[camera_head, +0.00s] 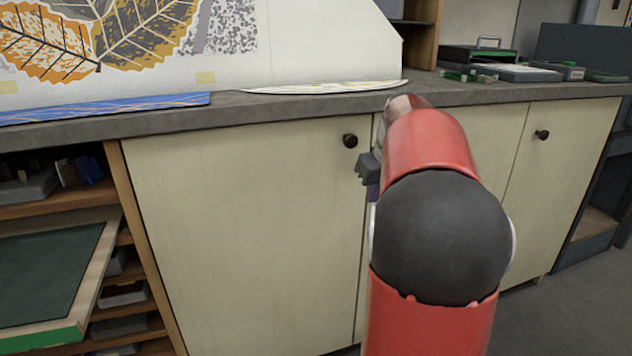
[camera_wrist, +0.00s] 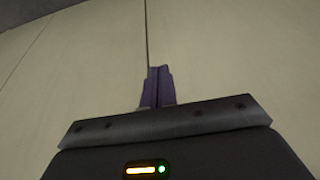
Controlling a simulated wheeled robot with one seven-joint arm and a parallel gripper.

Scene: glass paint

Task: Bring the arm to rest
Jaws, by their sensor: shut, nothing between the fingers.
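My gripper (camera_wrist: 158,72) is shut and empty in the wrist view, with its two purple fingers together. It faces the cream cabinet doors (camera_wrist: 230,60), near the dark seam between two of them. In the head view my red and black arm stands in front of the cabinet doors (camera_head: 245,220). The gripper there is mostly hidden behind the arm; a grey part of the wrist and a bit of purple show at its left side, below the worktop edge. I cannot tell the exact gap to the doors.
A grey worktop (camera_head: 300,103) runs above the doors, with a white curved sheet (camera_head: 330,88) and a blue strip (camera_head: 110,107) on it. Black knobs (camera_head: 350,141) stick out from the doors. Open shelves with a green-edged board (camera_head: 45,275) stand at left. Floor (camera_head: 560,310) is clear at right.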

